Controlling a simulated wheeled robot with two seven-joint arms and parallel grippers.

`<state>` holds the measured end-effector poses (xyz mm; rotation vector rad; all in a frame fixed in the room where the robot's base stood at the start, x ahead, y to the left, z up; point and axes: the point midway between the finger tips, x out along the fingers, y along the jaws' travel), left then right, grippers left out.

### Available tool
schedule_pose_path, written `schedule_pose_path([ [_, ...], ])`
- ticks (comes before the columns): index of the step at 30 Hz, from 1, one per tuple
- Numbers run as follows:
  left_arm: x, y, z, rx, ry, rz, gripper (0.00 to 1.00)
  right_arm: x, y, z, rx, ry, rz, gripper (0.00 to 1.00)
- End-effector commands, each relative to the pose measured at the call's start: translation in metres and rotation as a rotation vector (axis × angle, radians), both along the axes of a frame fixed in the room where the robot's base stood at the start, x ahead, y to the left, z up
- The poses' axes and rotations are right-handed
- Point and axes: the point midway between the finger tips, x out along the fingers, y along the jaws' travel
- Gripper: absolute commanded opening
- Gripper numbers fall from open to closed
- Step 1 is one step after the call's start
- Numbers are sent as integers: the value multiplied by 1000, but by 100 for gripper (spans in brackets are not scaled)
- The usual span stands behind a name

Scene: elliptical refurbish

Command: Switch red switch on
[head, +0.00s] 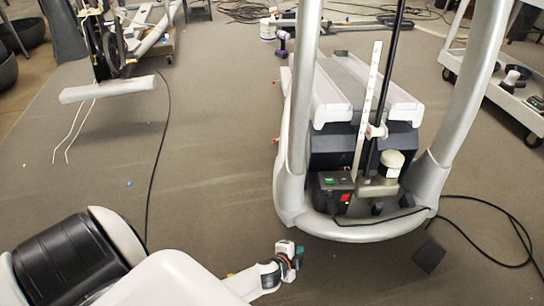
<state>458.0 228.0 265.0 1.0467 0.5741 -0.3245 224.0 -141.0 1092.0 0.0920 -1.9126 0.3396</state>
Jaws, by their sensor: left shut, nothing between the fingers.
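The red switch (346,198) is a small red spot on the side of a dark box (330,192), low inside the front of a grey and white machine frame. A small green mark shows on the box's top. My left gripper (297,256) is at the bottom centre, shut and empty, in front of and to the left of the curved front of the frame, apart from the switch. The switch's position is too small to tell. My right gripper is not in view.
The machine's curved base tube (355,234) and uprights surround the box. A black square piece (429,257) and a looped black cable (505,225) lie on the floor at right. A grey cart (505,90) stands at far right. The floor at left is mostly clear.

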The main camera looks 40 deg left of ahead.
Motion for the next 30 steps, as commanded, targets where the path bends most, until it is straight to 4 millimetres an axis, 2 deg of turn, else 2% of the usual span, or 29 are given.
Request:
schedule_pose_path([
  [1,-8,1,9,-17,27,15,0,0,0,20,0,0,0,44],
  [9,-52,8,7,-102,160,103,0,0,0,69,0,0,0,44],
  [15,-82,10,7,-154,239,162,0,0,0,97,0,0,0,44],
  [21,-98,11,5,-182,281,196,0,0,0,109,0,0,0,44],
  [30,-102,12,2,-188,289,204,0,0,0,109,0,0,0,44],
])
